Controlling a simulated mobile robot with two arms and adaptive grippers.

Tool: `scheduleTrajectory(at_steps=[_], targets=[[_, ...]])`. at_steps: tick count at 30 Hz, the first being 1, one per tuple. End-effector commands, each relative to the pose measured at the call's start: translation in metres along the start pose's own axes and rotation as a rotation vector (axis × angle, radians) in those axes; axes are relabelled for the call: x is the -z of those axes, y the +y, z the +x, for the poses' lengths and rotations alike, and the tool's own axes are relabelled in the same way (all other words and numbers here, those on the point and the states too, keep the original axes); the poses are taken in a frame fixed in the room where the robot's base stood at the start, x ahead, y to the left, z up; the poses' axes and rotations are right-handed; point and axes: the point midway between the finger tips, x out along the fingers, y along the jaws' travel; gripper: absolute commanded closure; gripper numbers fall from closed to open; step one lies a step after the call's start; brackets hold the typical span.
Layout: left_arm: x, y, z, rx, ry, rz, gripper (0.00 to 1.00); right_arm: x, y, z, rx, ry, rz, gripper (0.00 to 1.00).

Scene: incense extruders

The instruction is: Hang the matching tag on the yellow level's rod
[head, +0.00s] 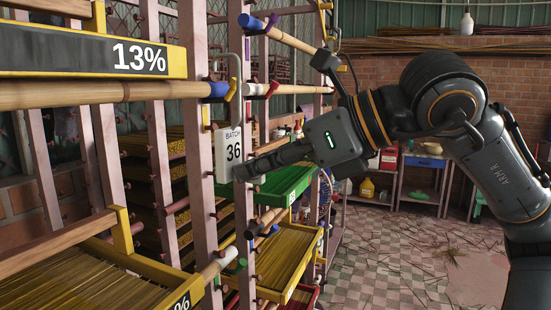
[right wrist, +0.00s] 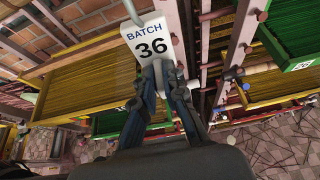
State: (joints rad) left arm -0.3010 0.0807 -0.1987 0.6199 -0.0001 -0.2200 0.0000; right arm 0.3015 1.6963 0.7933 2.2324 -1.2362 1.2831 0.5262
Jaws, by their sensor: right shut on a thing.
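A white tag (head: 228,150) printed "BATCH 36" hangs upright in my right gripper (head: 240,172), which is shut on its lower edge. The tag's grey hook (head: 238,66) rises above it. The tag also shows in the right wrist view (right wrist: 148,40), between the fingertips (right wrist: 163,68). A wooden rod (head: 100,94) with a blue tip (head: 219,90) runs below a yellow tray (head: 90,55) marked "13%". The tag is near this tip; I cannot tell whether its hook touches any rod. My left gripper is out of view.
Pinkish rack posts (head: 198,150) stand close to the tag. A green tray (head: 285,185) and a lower yellow tray (head: 285,255) sit behind and below the gripper. Another rod with a blue tip (head: 250,22) juts out above. Tiled floor (head: 385,260) lies open at right.

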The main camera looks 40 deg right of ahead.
Motion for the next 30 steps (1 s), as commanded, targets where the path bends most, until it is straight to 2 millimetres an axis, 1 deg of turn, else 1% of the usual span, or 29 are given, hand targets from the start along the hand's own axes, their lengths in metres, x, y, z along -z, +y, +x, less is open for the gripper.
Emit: scheduleTrajectory(at_steps=[3, 16, 17, 18, 21, 30], targets=[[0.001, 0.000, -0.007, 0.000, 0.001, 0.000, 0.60, -0.006, 0.000, 0.008, 0.000, 0.003, 0.000, 1.00], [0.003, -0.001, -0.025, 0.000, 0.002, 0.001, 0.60, -0.020, 0.000, 0.040, -0.001, 0.003, 0.000, 1.00], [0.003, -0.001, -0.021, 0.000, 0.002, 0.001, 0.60, -0.017, 0.000, 0.042, 0.000, 0.002, 0.000, 1.00], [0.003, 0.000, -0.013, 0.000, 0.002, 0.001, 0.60, -0.011, 0.000, 0.044, 0.000, -0.001, 0.000, 1.00], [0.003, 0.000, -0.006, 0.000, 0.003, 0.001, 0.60, -0.005, 0.000, 0.047, 0.000, 0.000, 0.000, 1.00], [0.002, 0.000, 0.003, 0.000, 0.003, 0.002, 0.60, 0.003, 0.000, 0.050, 0.000, -0.001, -0.001, 1.00]])
